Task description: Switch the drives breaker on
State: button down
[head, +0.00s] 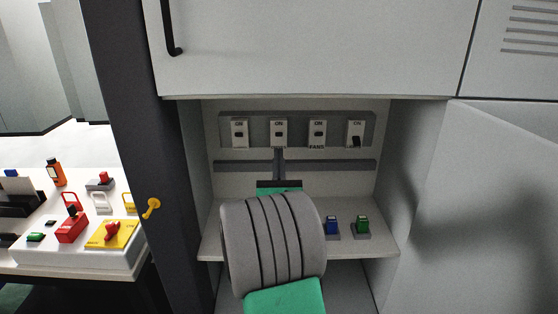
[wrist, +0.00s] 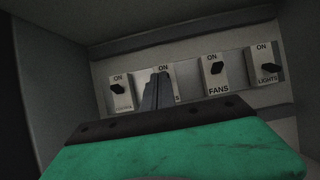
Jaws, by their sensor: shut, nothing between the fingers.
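A row of breakers is on a grey strip (head: 297,117) at the back of the open cabinet. The drives breaker appears to be the second from the left (head: 278,126). In the wrist view its plate (wrist: 166,72) is mostly behind my fingers, with only "ON" and a final "S" readable, and its lever is hidden.
The fans breaker (wrist: 217,80) and lights breaker (wrist: 262,58) are to the right, another breaker (wrist: 121,102) to the left. The lights lever sits lower than the fans lever. Blue (head: 332,224) and green (head: 362,224) buttons are on the shelf. Cabinet walls flank my arm; a door (head: 500,190) stands right.

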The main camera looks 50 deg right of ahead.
jog(key=shift+s+a+r, duration=0.2)
jog(key=shift+s+a, duration=0.4)
jog(key=shift+a, duration=0.05)
jog(key=w+a+f+m+g+y, duration=0.2)
jog(key=a+f+m+g+y, duration=0.85)
jog(key=m, duration=1.25)
jog(key=s+a+f+m+y, duration=0.1)
jog(key=s+a+f+y, duration=0.1)
jog(key=a, duration=0.6)
jog(key=s+a+f+m+g+y, duration=0.1)
jog(key=s+a+f, duration=0.3)
jog(key=a, duration=0.5)
jog(key=s+a+f+m+g+y, duration=0.1)
jog(key=s+a+f+y, duration=0.2)
jog(key=s+a, duration=0.2)
jog(key=a, duration=0.3)
jog(key=shift+s+a+m, duration=0.25)
jog(key=shift+a+m, duration=0.05)
jog(key=shift+a, duration=0.05)
